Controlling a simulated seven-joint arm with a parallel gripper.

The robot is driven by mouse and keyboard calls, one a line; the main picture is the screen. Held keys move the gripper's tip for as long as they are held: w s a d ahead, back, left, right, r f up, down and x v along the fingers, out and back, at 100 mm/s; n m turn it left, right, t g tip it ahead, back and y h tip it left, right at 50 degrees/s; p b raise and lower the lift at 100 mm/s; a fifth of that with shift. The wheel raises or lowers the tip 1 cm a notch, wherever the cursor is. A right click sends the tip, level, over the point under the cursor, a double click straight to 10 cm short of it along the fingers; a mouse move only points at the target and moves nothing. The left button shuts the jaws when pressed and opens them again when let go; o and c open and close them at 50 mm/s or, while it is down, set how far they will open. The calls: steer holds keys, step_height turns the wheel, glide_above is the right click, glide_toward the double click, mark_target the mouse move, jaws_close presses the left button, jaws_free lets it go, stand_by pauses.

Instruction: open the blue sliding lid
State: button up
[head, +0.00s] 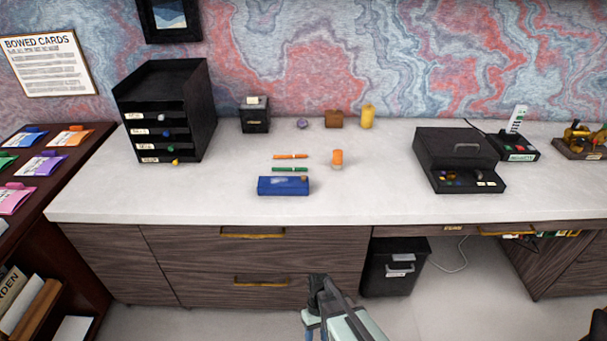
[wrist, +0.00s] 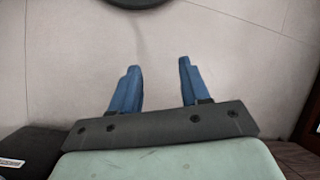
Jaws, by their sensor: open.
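A blue box with a sliding lid (head: 283,186) lies near the front edge of the white desktop. A small brown spot shows at the right end of its top; the lid looks closed over the box, though the detail is small. My gripper (head: 315,325) is low in front of the drawers, below the desktop and apart from the box. In the wrist view my gripper (wrist: 160,82) shows two blue fingers spread apart with nothing between them, over the pale floor. The box is not in the wrist view.
A black drawer tower (head: 166,110) stands left, a black case (head: 460,160) right. The desktop's front middle is clear.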

steer(key=w+a+r+n, duration=0.2)
steer(key=w+a+r, duration=0.2)
steer(key=a, duration=0.3)
steer(key=w+a+r+n+t, duration=0.1)
steer(key=w+a+r+n, duration=0.1)
steer(key=w+a+r, duration=0.4)
steer(key=w+a+r+n, duration=0.1)
steer(key=w+a+r, duration=0.2)
steer(key=a, duration=0.5)
steer(key=w+a+r+n+y, duration=0.2)
steer(key=w+a+r+n, duration=0.15)
steer(key=a+r, duration=1.1)
step_height(320, 180, up, 23)
steer(key=m+t+h, duration=0.2)
steer(key=m+t, duration=0.2)
glide_above(304, 176)
step_height(304, 176, down, 13)
steer(key=shift+s+f, duration=0.1)
steer(key=shift+f, duration=0.1)
steer(key=shift+c, duration=0.2)
